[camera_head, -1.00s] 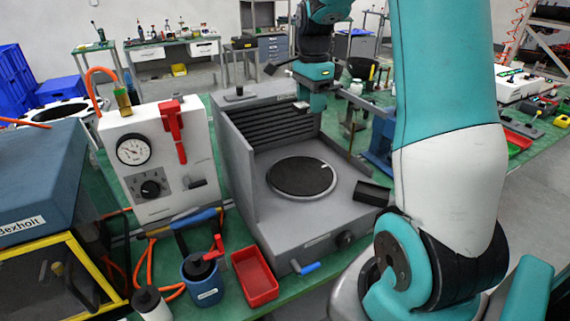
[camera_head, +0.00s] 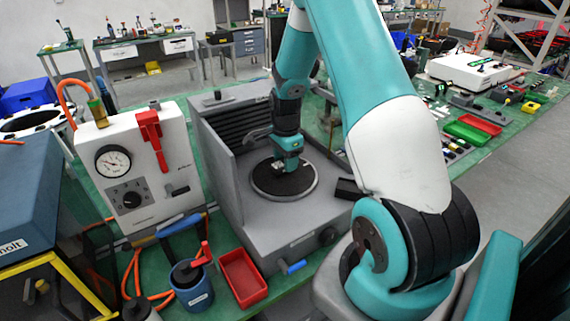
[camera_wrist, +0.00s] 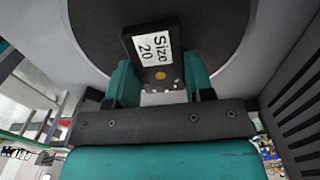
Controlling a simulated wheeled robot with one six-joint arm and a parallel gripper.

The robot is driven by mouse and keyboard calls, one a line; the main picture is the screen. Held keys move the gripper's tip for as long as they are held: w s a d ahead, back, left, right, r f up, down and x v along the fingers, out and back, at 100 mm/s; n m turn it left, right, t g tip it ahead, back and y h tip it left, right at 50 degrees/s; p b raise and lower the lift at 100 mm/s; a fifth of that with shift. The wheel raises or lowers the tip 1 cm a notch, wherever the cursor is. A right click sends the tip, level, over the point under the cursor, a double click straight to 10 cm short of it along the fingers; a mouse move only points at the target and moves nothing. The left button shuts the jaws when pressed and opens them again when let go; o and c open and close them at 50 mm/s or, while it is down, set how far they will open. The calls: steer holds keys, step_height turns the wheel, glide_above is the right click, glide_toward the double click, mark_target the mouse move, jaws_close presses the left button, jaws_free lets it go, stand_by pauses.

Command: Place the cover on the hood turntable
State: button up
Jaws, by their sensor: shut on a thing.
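The hood turntable is a round dark disc with a pale rim (camera_head: 262,186) on the floor of the grey hood (camera_head: 225,185). It fills the top of the wrist view (camera_wrist: 95,30). The cover is a small black block with a white "Size 20" label (camera_wrist: 153,48) and a yellow dot. My gripper (camera_wrist: 158,85) is shut on the cover, with one teal finger at each side of its near end. In the head view my gripper (camera_head: 285,165) points down over the turntable. I cannot tell whether the cover touches the disc.
Left of the hood stands a white box with a gauge and red lever (camera_head: 130,170). In front are a red tray (camera_head: 242,277) and a blue pot with a red handle (camera_head: 192,283). A black block (camera_head: 347,189) is at the hood's right edge. Dark louvres (camera_wrist: 300,100) line one hood wall.

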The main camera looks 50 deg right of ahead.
steer(key=shift+f, duration=1.1)
steer(key=shift+f, duration=0.15)
steer(key=o, duration=0.9)
step_height(320, 180, up, 12)
steer(key=b, duration=0.2)
steer(key=shift+r, duration=0.2)
